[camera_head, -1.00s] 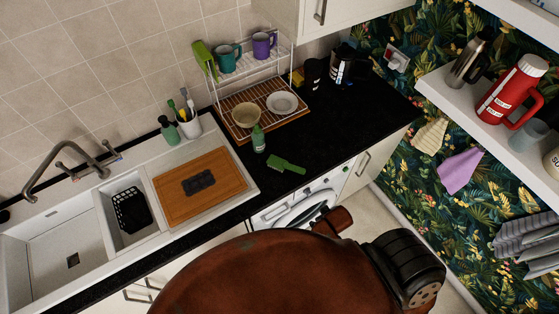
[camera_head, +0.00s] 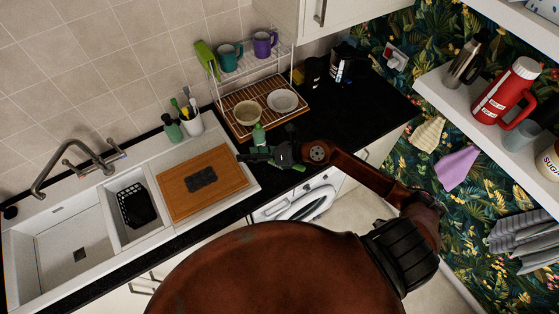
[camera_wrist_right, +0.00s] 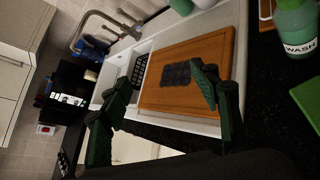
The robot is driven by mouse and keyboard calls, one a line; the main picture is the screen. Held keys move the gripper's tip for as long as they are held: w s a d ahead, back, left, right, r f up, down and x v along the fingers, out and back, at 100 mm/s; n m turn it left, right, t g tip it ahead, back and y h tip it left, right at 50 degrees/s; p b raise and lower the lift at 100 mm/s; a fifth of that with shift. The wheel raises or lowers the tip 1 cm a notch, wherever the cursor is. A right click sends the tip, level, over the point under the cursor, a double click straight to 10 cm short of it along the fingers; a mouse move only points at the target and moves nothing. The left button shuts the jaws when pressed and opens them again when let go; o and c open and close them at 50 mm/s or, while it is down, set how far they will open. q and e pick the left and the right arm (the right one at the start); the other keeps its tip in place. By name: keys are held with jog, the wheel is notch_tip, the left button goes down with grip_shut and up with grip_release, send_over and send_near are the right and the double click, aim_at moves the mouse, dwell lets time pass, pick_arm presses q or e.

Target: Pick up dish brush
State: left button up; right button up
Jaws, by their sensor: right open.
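A green tool with a handle lies on the black counter right of the sink; it may be the dish brush (camera_head: 299,168). My right arm covers most of it in the head view. A green part of it shows at the right edge of the right wrist view (camera_wrist_right: 306,96). A white cup (camera_head: 190,125) behind the sink holds several brush-like utensils with coloured handles. My right gripper (camera_head: 248,156) is open and empty over the counter, beside the chopping board's right edge; its two green-padded fingers show apart in the wrist view (camera_wrist_right: 162,80). My left gripper is out of view.
A green wash bottle (camera_head: 258,135) stands close behind my right gripper. The wooden chopping board (camera_head: 225,165) lies over the sink's right side. A dish rack (camera_head: 240,95) with mugs, a bowl and a plate stands at the back. Counter to the right (camera_head: 365,115) is clear.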

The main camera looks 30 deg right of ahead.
jog(key=d+f+n+g+h, duration=0.1)
jog(key=d+f+h, duration=0.1)
jog(key=d+f, duration=0.2)
jog(key=s+d+f+n+g+h, duration=0.1)
jog(key=d+f+n+g+h, duration=0.1)
jog(key=d, duration=0.5)
jog(key=s+d+f+n+g+h, duration=0.1)
jog(key=d+f+g+h, duration=0.1)
jog(key=d+f, duration=0.3)
jog(key=shift+d+f+h, duration=0.25)
jog(key=shift+f+h, duration=0.35)
jog(key=shift+h, duration=0.1)
jog(key=p+x, duration=0.1)
jog(key=x, duration=0.2)
jog(key=p+x, duration=0.1)
jog(key=x, duration=0.2)
jog(key=shift+w+d+f+p, duration=0.15)
jog(key=shift+f+p, duration=0.15)
jog(key=shift+p, duration=0.1)
jog(key=shift+w+f, duration=0.15)
jog(key=shift+f, duration=0.4)
jog(key=shift+c, duration=0.7)
jog(key=c, duration=1.4)
jog(key=shift+r, duration=0.1)
